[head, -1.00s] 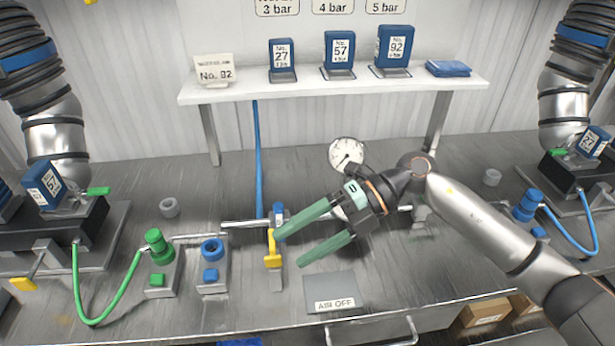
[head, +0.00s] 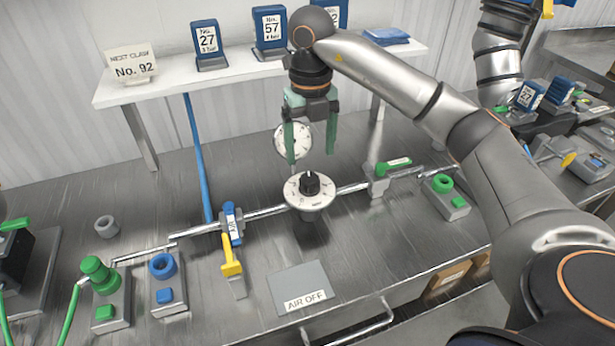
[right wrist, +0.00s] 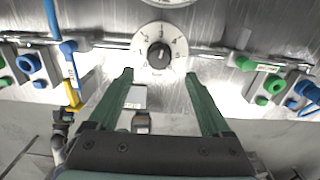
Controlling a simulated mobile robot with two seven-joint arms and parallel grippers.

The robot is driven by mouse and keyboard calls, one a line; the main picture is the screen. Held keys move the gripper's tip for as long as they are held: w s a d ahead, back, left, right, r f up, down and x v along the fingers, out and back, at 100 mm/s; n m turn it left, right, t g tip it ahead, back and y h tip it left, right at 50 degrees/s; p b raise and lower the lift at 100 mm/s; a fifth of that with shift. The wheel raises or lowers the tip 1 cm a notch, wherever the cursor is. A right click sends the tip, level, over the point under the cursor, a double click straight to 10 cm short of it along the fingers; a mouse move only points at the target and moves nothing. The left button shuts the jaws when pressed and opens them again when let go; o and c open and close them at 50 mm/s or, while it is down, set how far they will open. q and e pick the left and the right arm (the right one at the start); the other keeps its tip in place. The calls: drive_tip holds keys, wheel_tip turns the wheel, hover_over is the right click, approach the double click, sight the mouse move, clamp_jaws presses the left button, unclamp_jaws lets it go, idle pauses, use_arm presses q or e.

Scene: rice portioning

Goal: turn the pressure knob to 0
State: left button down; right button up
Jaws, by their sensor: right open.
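The pressure knob is a black knob (head: 310,183) on a round white numbered dial (head: 296,197), set in the pipe line at the middle of the bench. The knob also shows in the right wrist view (right wrist: 159,54); which number it points at is too small to tell. My right gripper (head: 311,155) is open and empty, its green fingers pointing down just above and behind the dial, apart from the knob. In the right wrist view the fingers (right wrist: 160,75) spread to either side below the dial. My left gripper is not in view.
A white pressure gauge (head: 292,141) stands behind the right gripper's fingers. A yellow-handled valve (head: 231,268) and blue lever (head: 233,224) are left of the dial. A green-handled valve (head: 394,164) is to its right. An AIR OFF plate (head: 300,287) lies in front.

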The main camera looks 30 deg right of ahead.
sight(310, 177)
wheel_tip(310, 177, down, 7)
drive_tip(key=shift+f, duration=0.15)
drive_tip(key=shift+c, duration=0.4)
clamp_jaws()
idle(0.4)
